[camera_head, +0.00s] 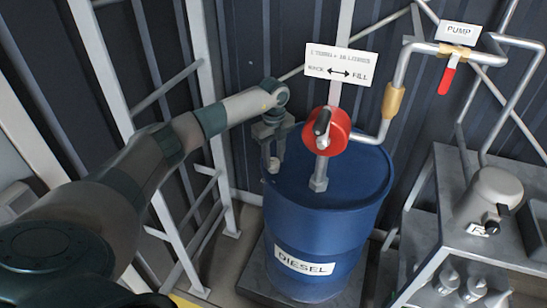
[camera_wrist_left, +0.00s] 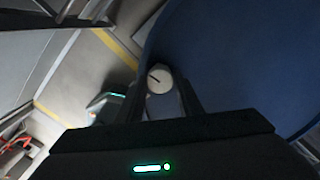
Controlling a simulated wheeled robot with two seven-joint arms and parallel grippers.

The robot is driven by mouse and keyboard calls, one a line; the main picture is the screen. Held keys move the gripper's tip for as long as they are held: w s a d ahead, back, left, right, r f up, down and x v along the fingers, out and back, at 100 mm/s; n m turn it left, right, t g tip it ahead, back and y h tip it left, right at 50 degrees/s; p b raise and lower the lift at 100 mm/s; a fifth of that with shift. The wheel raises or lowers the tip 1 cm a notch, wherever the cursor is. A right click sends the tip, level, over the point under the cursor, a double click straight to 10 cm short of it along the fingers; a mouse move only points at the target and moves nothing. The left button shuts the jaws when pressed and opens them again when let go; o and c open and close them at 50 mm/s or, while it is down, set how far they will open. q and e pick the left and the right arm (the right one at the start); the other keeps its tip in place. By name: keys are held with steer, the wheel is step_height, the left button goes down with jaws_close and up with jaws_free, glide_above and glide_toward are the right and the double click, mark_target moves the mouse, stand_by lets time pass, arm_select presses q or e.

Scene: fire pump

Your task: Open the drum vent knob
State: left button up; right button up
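The blue diesel drum (camera_head: 318,235) stands upright, and its blue top also shows in the left wrist view (camera_wrist_left: 235,60). The vent knob (camera_wrist_left: 159,79) is a small pale round cap with a dark line across it, near the drum's rim. My left gripper (camera_head: 272,165) points down over the left part of the drum top. In the left wrist view its dark fingers (camera_wrist_left: 162,88) stand on either side of the knob, apart, with a gap visible. Contact with the knob cannot be told. In the head view the gripper mostly hides the knob. My right gripper is not in view.
A red rotary pump (camera_head: 335,131) rises from the drum top just right of my left gripper, with a pipe leading right. A sign (camera_head: 341,65) hangs above it. A metal frame (camera_head: 215,130) stands left, a grey bench (camera_head: 465,225) right.

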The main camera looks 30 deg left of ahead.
arm_select(q)
steer(key=shift+o, duration=1.4)
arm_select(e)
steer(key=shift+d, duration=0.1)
arm_select(q)
steer(key=shift+r, duration=0.2)
step_height(320, 180, up, 9)
steer(key=b, duration=0.3)
step_height(320, 180, up, 7)
steer(key=b, duration=0.2)
glide_above(274, 160)
steer(key=shift+s+r, duration=0.2)
steer(key=shift+r, duration=0.35)
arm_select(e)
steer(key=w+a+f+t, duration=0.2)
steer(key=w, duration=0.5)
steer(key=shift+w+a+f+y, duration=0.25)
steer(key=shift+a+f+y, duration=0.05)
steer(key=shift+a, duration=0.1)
arm_select(q)
steer(key=shift+f, duration=0.1)
